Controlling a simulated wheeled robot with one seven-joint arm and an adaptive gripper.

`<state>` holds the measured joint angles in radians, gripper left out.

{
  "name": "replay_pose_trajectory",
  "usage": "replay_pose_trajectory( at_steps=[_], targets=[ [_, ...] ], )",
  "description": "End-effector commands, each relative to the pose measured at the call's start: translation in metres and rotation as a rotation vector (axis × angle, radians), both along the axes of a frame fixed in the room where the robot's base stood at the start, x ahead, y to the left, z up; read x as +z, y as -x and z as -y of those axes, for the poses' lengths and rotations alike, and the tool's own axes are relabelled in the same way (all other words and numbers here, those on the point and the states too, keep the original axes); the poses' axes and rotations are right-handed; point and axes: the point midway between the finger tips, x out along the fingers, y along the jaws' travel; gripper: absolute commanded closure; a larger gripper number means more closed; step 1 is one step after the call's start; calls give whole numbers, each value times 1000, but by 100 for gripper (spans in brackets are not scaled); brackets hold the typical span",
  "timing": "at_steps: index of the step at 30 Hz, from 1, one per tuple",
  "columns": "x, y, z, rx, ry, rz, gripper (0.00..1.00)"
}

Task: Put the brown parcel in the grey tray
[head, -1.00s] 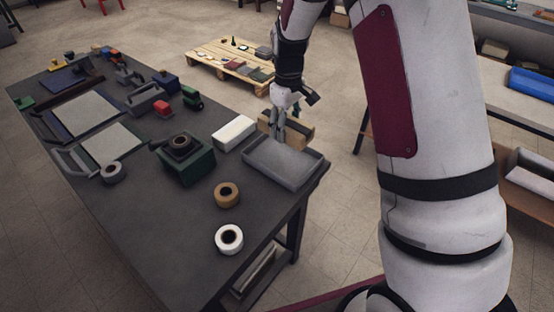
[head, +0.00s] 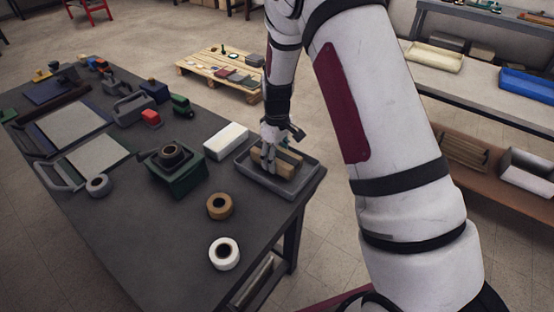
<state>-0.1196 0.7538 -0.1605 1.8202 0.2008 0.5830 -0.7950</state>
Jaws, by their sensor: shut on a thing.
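The grey tray (head: 262,180) lies at the right corner of the dark table. The brown parcel (head: 290,163) is inside the tray's outline, toward its back half; whether it touches the tray floor I cannot tell. My gripper (head: 268,166) points down over the tray and is shut on the parcel. Its fingers hide part of the parcel's left side.
A white box (head: 226,141) stands just left of the tray. A green box with a tape roll (head: 176,170) is further left. A brown tape roll (head: 219,206) and a white roll (head: 224,253) lie in front. The table's right edge is close to the tray.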

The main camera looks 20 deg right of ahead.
Motion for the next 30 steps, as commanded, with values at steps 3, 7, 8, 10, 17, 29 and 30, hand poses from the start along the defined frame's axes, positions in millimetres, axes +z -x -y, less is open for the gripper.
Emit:
replay_pose_trajectory(
  at_steps=[3,7,8,10,17,29,30],
  targets=[
    [-14,0,0,0,1,-1,82],
    [-15,0,0,0,0,1,82],
    [-15,0,0,0,0,1,82],
    [-15,0,0,0,1,1,82],
    [-18,0,0,0,1,-1,22],
    [-13,0,0,0,1,1,22],
    [-10,0,0,0,0,2,22]
  ],
)
